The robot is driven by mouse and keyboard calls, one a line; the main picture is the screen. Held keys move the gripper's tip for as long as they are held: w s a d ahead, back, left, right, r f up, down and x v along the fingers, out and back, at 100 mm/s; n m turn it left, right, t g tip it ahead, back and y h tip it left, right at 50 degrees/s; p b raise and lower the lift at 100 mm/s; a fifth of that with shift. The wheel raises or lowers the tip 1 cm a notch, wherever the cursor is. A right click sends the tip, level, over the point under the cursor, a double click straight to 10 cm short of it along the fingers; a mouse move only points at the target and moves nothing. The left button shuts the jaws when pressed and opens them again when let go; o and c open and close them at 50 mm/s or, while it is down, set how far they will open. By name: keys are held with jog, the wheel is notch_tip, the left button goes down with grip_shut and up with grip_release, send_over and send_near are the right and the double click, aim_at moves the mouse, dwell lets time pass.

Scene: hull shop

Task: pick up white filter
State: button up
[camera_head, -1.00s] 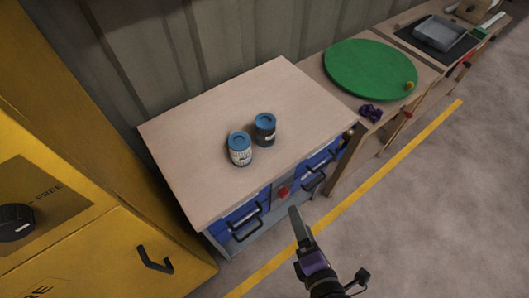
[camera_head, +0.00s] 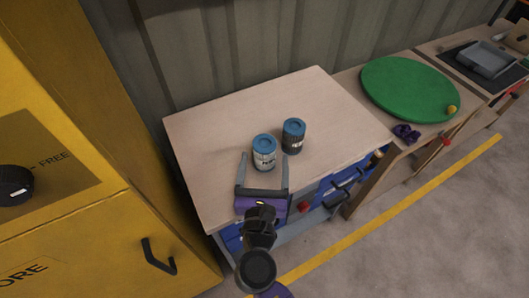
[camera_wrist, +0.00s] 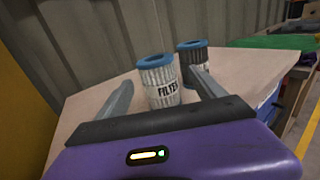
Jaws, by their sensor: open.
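The white filter (camera_head: 264,153) is a pale cylinder with a blue top and dark lettering. It stands upright on the wooden top of the cabinet (camera_head: 220,130). In the wrist view the white filter (camera_wrist: 161,84) stands ahead, between the lines of the two fingers. My gripper (camera_head: 264,157) is open, its fingers spread to either side of the white filter as seen from the head camera. I cannot tell how far the fingertips reach along it. A dark filter (camera_head: 293,136), also blue-topped, stands close at its right; it shows in the wrist view too (camera_wrist: 192,58).
A yellow cabinet (camera_head: 75,200) stands at the left. A ribbed wall (camera_head: 240,50) runs behind the wooden top. At the right, another bench carries a green disc (camera_head: 405,88), a small yellow ball (camera_head: 451,109) and a purple object (camera_head: 406,132). The wooden top is clear left of the filters.

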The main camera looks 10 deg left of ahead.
aim_at(264, 149)
jog(key=w, duration=0.4)
jog(key=shift+w+a+f, duration=0.2)
jog(key=c, duration=1.4)
jog(key=shift+c, duration=0.7)
jog(key=shift+r, duration=0.15)
